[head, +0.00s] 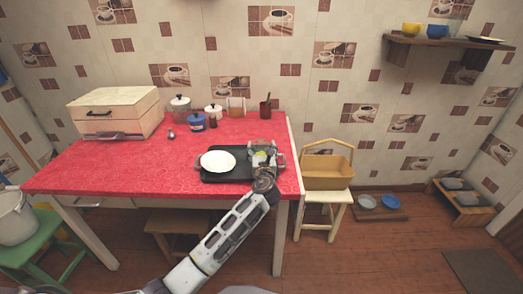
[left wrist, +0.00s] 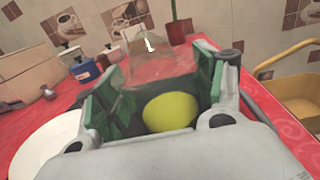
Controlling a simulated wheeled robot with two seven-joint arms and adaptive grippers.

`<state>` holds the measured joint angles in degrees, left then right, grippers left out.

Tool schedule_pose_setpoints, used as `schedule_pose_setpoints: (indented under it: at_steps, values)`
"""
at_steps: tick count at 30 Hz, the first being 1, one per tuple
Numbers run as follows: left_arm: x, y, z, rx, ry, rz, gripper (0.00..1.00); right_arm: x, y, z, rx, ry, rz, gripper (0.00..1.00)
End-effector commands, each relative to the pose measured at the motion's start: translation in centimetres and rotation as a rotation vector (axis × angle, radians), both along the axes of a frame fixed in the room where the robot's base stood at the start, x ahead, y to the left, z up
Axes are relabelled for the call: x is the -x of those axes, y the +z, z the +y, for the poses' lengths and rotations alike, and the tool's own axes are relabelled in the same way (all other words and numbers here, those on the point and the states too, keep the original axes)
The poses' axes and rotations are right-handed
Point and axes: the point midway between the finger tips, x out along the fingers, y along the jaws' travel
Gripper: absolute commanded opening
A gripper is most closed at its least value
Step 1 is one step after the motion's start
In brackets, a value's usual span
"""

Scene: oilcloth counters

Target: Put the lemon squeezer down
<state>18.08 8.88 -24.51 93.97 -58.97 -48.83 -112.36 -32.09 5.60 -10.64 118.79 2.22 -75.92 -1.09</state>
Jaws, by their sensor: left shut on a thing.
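The lemon squeezer (left wrist: 158,66) is clear glass with a raised cone, seen in the left wrist view between the green-padded fingers. My left gripper (head: 264,153) is shut on it, over the right part of a black tray (head: 228,178) on the red table. A yellow, lemon-like round thing (left wrist: 170,112) shows close to the gripper, below the squeezer in the wrist picture. The gripper hides much of the squeezer in the head view. I cannot tell whether the squeezer's base touches the tray. My right gripper is not in view.
A white plate (head: 218,161) lies on the tray's left part. A blue pot (head: 197,123), canisters and a wooden bread box (head: 115,111) stand behind on the red table (head: 110,172). The table's front left is clear. A basket (head: 327,172) sits on a stool at right.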

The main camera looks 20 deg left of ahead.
Motion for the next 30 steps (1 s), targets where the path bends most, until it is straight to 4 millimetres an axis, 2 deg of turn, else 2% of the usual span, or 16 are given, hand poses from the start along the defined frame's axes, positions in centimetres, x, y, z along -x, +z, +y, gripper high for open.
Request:
schedule_pose_setpoints:
  at_steps: [4, 5, 9, 24, 30]
  values:
    - [0.0, -0.1, 0.0, -0.002, 0.000, -0.002, 0.38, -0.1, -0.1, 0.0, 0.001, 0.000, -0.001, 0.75]
    - [0.0, -0.2, 0.0, -0.001, 0.000, 0.000, 0.72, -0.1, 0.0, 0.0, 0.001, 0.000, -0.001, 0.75]
    - [0.0, -0.2, 0.0, 0.000, 0.000, 0.000, 0.90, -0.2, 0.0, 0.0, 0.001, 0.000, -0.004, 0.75]
    - [0.0, 0.1, 0.0, 0.001, 0.000, 0.000, 0.91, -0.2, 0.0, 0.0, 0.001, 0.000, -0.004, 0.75]
    - [1.1, 0.1, -0.4, 0.000, -0.001, 0.000, 0.91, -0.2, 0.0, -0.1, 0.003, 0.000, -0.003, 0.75]
